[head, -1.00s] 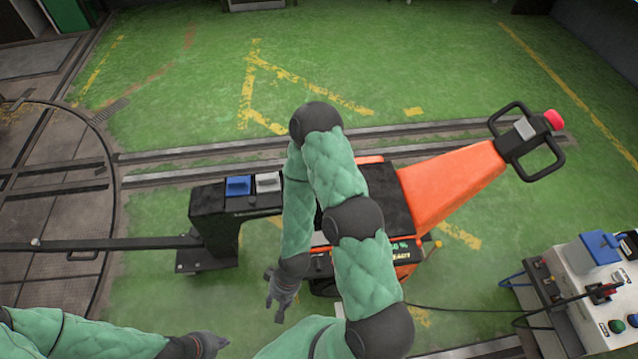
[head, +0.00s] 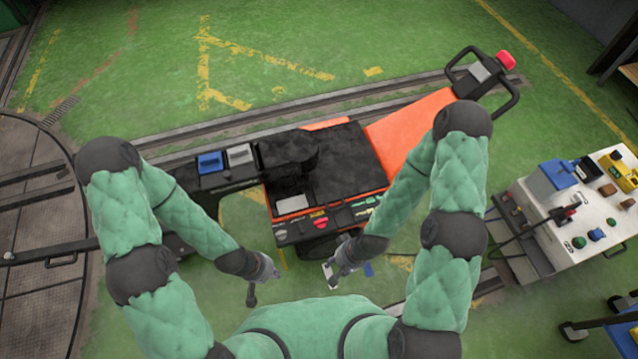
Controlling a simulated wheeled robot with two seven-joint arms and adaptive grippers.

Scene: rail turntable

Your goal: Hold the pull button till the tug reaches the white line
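The tug (head: 405,130) is an orange and black machine with a black loop handle and a red knob at its upper right end. A blue button (head: 210,162) and a grey-white button (head: 239,154) sit on its black left end. A panel with a red button (head: 320,222) and small labels faces me; I cannot tell which control is the pull button. My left gripper (head: 262,282) hangs below the tug's left part, apart from the buttons. My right gripper (head: 338,268) is just below the panel. Finger states are unclear. I cannot make out a white line.
Rails (head: 225,128) run behind the tug on the green floor. A round turntable (head: 35,190) lies at the left. A white control box (head: 575,225) with coloured buttons and cables stands at the right. Yellow floor marks (head: 265,53) lie behind the rails.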

